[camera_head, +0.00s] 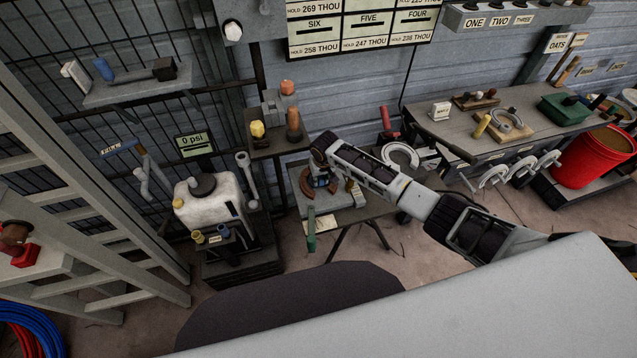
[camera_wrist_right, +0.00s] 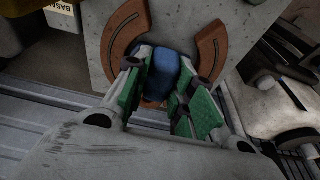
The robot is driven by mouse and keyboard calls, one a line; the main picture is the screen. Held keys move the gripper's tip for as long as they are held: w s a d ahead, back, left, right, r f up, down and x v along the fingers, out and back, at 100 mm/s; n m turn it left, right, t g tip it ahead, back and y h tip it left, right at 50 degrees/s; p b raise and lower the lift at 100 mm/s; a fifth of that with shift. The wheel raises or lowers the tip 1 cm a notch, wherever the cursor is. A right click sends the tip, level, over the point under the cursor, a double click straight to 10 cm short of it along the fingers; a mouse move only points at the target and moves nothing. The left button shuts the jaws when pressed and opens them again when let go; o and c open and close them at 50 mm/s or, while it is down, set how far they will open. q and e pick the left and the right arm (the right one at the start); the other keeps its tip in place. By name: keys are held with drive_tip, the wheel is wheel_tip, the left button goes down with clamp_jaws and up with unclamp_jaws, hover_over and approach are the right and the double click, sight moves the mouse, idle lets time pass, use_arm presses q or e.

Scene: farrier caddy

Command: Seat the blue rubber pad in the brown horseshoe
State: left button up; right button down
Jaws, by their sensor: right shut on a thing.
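The brown horseshoe (camera_head: 308,186) lies on a pale grey plate on a small stand in the head view. In the right wrist view its curved arms (camera_wrist_right: 122,32) show on both sides of my fingers. My right gripper (camera_head: 321,162) points down over the horseshoe. In the wrist view its green-padded fingers (camera_wrist_right: 163,76) are shut on the blue rubber pad (camera_wrist_right: 165,66). The pad is within the horseshoe's outline, near its curved end. I cannot tell whether it touches the plate. The fingers hide part of the horseshoe. My left gripper is out of view.
A small stand with bottles and knobs (camera_head: 262,146) is just behind. A pale horseshoe (camera_head: 400,155) lies to the right of my gripper. A white tank (camera_head: 208,207) stands to the left, a red bucket (camera_head: 580,158) far right. A green-handled tool (camera_head: 311,230) hangs at the stand's front.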

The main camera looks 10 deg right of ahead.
drive_tip(key=shift+f, duration=0.65)
idle(1.3)
drive_tip(key=c, duration=1.1)
unclamp_jaws()
drive_tip(key=shift+v, duration=6)
